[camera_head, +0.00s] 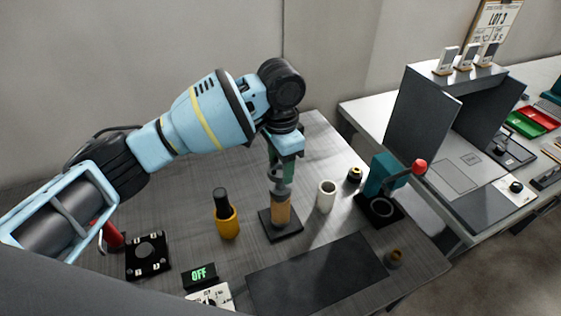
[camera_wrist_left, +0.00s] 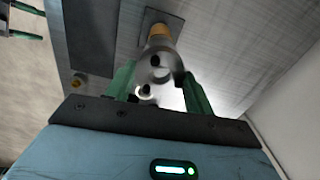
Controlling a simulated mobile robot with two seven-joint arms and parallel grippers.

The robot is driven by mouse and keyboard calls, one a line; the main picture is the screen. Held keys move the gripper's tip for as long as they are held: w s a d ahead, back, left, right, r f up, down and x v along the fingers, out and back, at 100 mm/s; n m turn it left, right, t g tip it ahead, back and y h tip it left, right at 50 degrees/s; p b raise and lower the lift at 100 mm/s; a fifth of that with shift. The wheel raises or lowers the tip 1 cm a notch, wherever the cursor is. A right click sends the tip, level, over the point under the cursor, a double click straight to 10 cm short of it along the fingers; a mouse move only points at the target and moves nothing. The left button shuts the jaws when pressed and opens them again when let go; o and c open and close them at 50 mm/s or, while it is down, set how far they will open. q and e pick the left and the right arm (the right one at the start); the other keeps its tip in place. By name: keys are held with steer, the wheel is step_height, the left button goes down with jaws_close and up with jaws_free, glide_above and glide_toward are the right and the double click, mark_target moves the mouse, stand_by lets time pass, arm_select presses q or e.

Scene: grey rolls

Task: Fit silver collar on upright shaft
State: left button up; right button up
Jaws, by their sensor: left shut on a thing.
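The silver collar (camera_head: 280,187) is between the green fingers of my left gripper (camera_head: 281,178), which is shut on it. The collar is at the top end of the upright shaft (camera_head: 281,210), a tan post on a dark square base (camera_head: 267,228). In the left wrist view the collar (camera_wrist_left: 154,68) shows as a shiny metal ring with dark screw holes, in line with the orange-tan shaft (camera_wrist_left: 158,31). The fingers hide part of the collar. I cannot tell whether it is around the shaft or just above it. My right gripper is out of view.
A white cylinder (camera_head: 326,196) and a teal press (camera_head: 382,178) with a red knob stand right. A dark mat (camera_head: 315,276) lies in front. An OFF display (camera_head: 199,274) is at front left.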

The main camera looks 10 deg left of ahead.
mark_target(281, 176)
arm_select(q)
steer(key=shift+f, duration=2.2)
steer(key=o, duration=1.3)
steer(key=shift+r, duration=3.9)
